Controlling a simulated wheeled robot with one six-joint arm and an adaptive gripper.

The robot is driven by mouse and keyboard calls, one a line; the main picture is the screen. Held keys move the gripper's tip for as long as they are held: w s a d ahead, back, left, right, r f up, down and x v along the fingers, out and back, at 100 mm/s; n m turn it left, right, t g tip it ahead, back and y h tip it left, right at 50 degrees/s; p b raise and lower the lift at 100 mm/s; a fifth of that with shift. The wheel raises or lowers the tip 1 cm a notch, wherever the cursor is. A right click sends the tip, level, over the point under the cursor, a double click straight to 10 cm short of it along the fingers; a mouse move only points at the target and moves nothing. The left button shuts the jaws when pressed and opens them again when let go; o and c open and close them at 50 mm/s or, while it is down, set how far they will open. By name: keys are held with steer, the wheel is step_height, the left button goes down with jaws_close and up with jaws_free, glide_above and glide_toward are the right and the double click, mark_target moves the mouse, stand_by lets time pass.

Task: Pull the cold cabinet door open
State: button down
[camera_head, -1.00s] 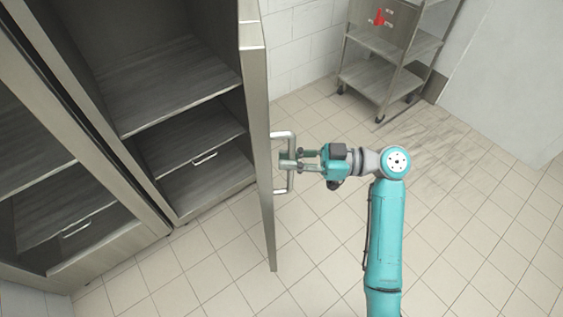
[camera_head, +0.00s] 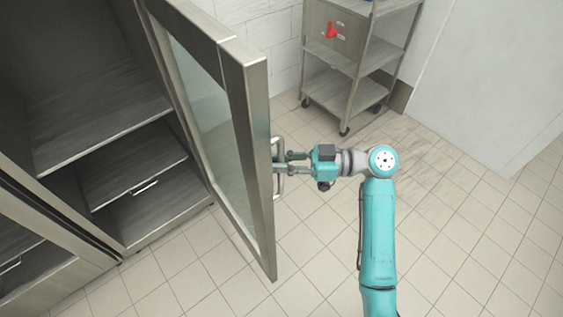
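The cold cabinet door (camera_head: 262,215) stands open, swung out from the cabinet (camera_head: 62,130) on the left. It has a metal frame and a glass pane (camera_head: 207,120). A U-shaped metal handle (camera_head: 279,142) sits on its right face. My gripper (camera_head: 283,163) is at the handle, with its two fingers reaching past the upright bar from the right. The fingers overlap the bar, and I cannot tell whether they are clamped on it or only around it.
The open cabinet shows shelves and a drawer with a handle (camera_head: 144,188). A wheeled metal cart (camera_head: 355,60) with a red item (camera_head: 331,31) stands at the back against the wall. The tiled floor to the right and in front is clear.

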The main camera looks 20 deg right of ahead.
steer(key=shift+w+d, duration=0.1)
steer(key=shift+d, duration=0.15)
steer(key=c, duration=1.1)
jaws_free()
steer(key=shift+c, duration=0.2)
steer(key=v, duration=1.2)
